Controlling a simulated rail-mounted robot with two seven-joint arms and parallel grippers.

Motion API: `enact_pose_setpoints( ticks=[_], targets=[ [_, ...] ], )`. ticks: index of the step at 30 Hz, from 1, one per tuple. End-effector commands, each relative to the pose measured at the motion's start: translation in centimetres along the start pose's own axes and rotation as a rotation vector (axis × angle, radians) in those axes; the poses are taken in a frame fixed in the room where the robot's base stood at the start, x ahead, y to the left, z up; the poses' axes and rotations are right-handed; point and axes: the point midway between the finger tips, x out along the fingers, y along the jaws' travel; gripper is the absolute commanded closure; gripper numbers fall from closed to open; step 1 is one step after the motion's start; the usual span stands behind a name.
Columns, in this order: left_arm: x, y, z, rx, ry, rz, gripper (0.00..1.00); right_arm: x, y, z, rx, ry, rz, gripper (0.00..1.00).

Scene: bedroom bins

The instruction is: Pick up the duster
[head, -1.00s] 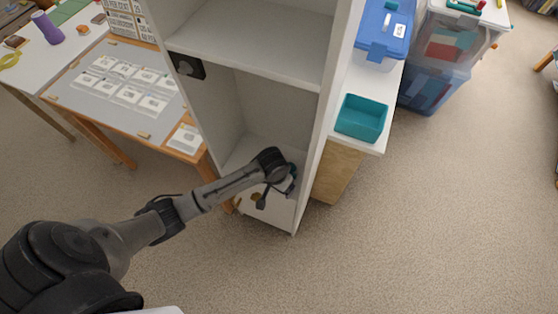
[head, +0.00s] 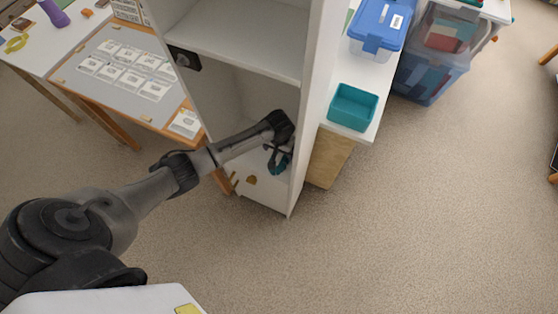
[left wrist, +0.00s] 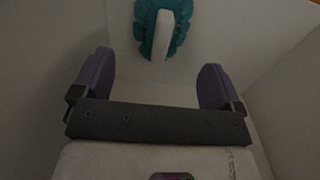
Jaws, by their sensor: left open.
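The duster (left wrist: 181,35) shows in the left wrist view as a teal, fluffy head with a white handle strip. It rests against the pale inner surface of a white shelf unit (head: 303,150), ahead of my left gripper. My left gripper (left wrist: 155,78) has its two purple-padded fingers wide apart, with nothing between them. The duster lies beyond the fingertips, apart from them. In the head view my left gripper (head: 278,160) is inside the lowest compartment, with teal showing by it. The duster is mostly hidden there. My right gripper is in neither view.
The compartment's side walls stand close around my left arm. A teal bin (head: 353,107) sits on a white surface right of the unit, near a blue-lidded box (head: 380,27). A table with cards (head: 125,72) stands to the left. Carpet at right is clear.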

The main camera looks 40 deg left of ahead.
Motion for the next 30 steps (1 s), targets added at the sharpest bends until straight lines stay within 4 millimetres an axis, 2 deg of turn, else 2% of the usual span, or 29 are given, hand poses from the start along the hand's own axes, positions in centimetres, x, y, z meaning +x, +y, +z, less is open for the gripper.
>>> enact_pose_setpoints(
  ticks=[3, 8, 19, 30],
  targets=[
    [1.1, 0.0, 0.0, 0.000, -0.001, -0.001, 0.08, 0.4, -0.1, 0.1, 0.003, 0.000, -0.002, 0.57],
    [1.7, 0.0, 0.0, 0.001, 0.001, 0.000, 0.08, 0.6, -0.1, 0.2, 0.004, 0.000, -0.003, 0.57],
    [6.0, -0.3, 0.0, 0.000, 0.000, -0.001, 0.08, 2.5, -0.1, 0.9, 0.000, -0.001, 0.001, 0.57],
    [6.6, -0.3, 0.0, 0.001, 0.001, 0.000, 0.08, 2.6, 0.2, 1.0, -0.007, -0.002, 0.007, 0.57]
  ],
)
